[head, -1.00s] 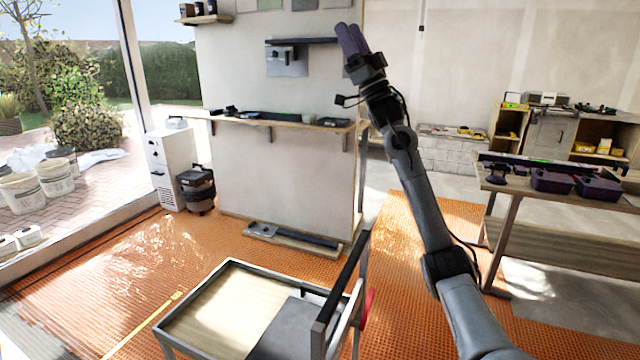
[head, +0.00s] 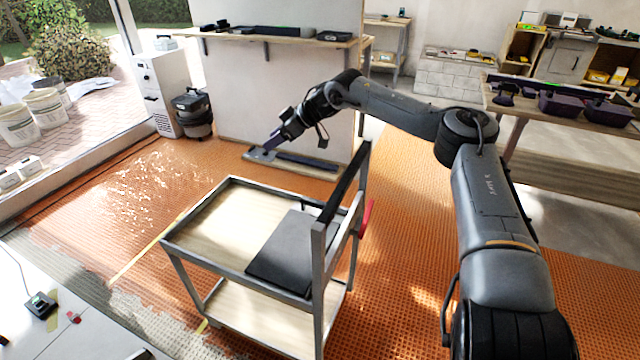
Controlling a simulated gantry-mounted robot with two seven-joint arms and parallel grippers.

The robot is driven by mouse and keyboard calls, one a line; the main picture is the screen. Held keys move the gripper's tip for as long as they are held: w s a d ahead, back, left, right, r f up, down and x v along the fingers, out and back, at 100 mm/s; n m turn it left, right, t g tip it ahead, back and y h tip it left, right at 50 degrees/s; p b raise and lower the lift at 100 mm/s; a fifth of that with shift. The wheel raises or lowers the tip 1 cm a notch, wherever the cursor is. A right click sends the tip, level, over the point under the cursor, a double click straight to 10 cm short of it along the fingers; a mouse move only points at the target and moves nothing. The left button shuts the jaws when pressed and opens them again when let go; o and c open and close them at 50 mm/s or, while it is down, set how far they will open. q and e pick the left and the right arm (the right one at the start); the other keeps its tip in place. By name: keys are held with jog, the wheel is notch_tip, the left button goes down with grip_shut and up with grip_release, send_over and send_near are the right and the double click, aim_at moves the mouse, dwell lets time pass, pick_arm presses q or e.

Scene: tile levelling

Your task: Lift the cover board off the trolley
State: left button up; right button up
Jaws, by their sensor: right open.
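The trolley (head: 232,181) stands in the middle of the head view, with a grey frame, a pale wooden top and a lower shelf. A flat dark grey board (head: 283,252), which looks like the cover board, lies on the right part of its top. Its right edge is partly hidden by the trolley's handle frame. My right gripper (head: 268,147) is open and empty. It is in the air beyond the board in the picture, pointing down and left, apart from board and trolley. My left gripper is not in view.
The trolley's upright handle (head: 345,182) rises at its right side, with a red part (head: 366,218) beside it. A low plank (head: 310,168) with dark strips lies by the wall. A workbench (head: 530,106) with dark purple bins stands right. Orange matting around the trolley is mostly clear.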

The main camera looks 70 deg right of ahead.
jog(key=s+d+f+m+g+h, duration=0.1)
jog(key=s+d+f+g, duration=0.1)
jog(key=s+f+g, duration=0.65)
jog(key=m+b, duration=0.1)
jog(key=b, duration=0.1)
send_over(318, 202)
jog(key=s, duration=0.1)
jog(key=shift+h, duration=0.4)
notch_tip(318, 202, down, 7)
jog(key=shift+s+r, duration=0.1)
jog(key=shift+f, duration=0.4)
jog(key=f+b, duration=0.2)
jog(key=f, duration=0.1)
jog(key=f+b, duration=0.1)
jog(key=f, duration=0.1)
jog(key=shift+w+d+f, duration=0.1)
jog(key=shift+w, duration=0.3)
jog(key=shift+w+f+b, duration=0.15)
jog(key=shift+f+b, duration=0.4)
jog(key=shift+f, duration=0.2)
grip_shut()
